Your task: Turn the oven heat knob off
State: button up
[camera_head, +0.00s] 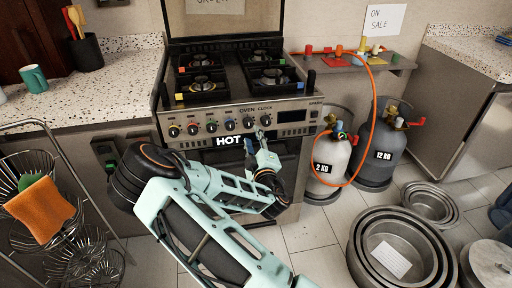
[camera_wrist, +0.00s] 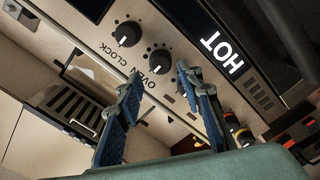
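The oven front panel carries a row of dark knobs. The knob by the OVEN label (camera_head: 248,123) is near the right end of the row, beside the CLOCK knob (camera_head: 265,120). In the head view my gripper (camera_head: 256,138) is just below the right-hand knobs, in front of the HOT sign; contact cannot be told.
Burners (camera_head: 203,84) top the stove. A shelf (camera_head: 390,62) with an orange hose and two gas cylinders (camera_head: 331,152) stand to the right. Metal pots (camera_head: 360,240) sit on the floor. A wire rack (camera_head: 75,215) with an orange cloth is at left.

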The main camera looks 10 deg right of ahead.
jog(key=s, duration=0.5)
jog(key=shift+s, duration=0.2)
